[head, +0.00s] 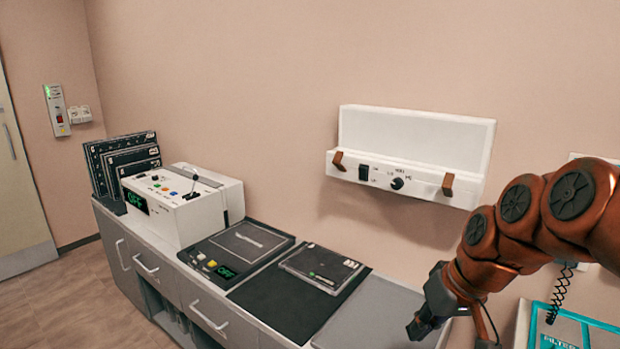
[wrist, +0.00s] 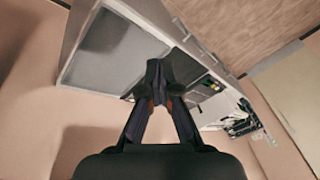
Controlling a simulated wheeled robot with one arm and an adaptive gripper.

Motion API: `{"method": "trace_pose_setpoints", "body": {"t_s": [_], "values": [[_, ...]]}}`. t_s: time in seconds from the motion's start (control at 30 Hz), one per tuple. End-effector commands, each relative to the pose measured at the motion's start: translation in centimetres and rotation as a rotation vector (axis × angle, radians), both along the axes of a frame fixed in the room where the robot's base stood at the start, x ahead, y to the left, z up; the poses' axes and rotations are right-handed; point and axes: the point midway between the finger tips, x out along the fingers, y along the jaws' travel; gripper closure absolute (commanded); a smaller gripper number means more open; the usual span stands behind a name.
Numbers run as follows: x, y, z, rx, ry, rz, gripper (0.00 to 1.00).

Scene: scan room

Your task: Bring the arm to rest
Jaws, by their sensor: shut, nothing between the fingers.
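My gripper (head: 418,328) is at the lower right of the head view, at the end of my orange arm. It is over the right end of the grey cabinet counter (head: 340,322). In the wrist view my gripper (wrist: 153,75) shows with its two dark fingers meeting at the tips. It is shut and holds nothing. The counter, with a grey panel (wrist: 103,55) at its end, lies beyond the fingers in the wrist view.
A white wall unit (head: 400,170) with brown hooks is left of my arm. The counter carries a white console (head: 180,215), black panels (head: 240,245) and upright dark plates (head: 125,165). A teal-framed item (head: 570,325) is at lower right. Open floor (head: 90,295) is at left.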

Motion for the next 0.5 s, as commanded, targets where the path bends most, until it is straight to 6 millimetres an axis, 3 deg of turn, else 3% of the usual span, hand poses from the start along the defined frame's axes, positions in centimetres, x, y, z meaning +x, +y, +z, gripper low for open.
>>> {"method": "trace_pose_setpoints", "body": {"t_s": [0.03, 0.13, 0.3, 0.5], "values": [[-2.5, 0.9, -1.2, -0.029, 0.05, 0.009, 1.0], [-7.3, 1.8, -3.5, -0.091, 0.152, 0.0, 1.0], [-14.8, 1.5, -6.8, -0.197, 0.297, -0.045, 1.0], [-20.2, 0.4, -9.0, -0.28, 0.396, -0.1, 1.0]]}}
